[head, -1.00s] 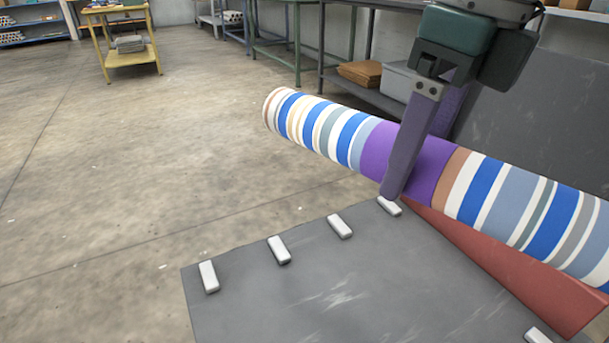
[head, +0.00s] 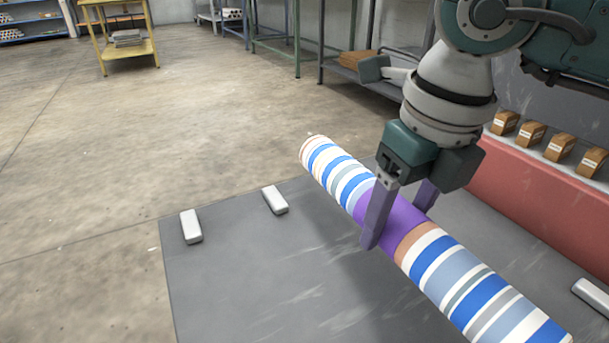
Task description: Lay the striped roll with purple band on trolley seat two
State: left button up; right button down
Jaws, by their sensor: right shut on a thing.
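The striped roll (head: 455,275) has blue, white, grey and tan stripes and a purple band near its middle. My right gripper (head: 398,217) is shut on it at the purple band, one finger on each side. The roll slants from upper left to lower right over the grey trolley deck (head: 240,270). Whether it touches the deck I cannot tell. White blocks stand on the deck: one at the left (head: 190,226), one beside it (head: 275,199), and one at the right edge (head: 592,297). The roll and gripper hide part of the deck. My left gripper is not in view.
A red panel (head: 535,190) runs along the right, with several small brown blocks (head: 531,133) on a pale ledge above it. A yellow table (head: 130,48) and shelving stand at the back. The floor at the left is clear.

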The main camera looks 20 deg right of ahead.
aim_at(383, 272)
notch_tip(383, 272, down, 5)
jog(key=shift+b, duration=0.95)
jog(key=shift+f, duration=0.3)
jog(key=shift+r, duration=0.1)
jog(key=shift+f, duration=0.2)
grip_release()
jog(key=shift+r, duration=0.1)
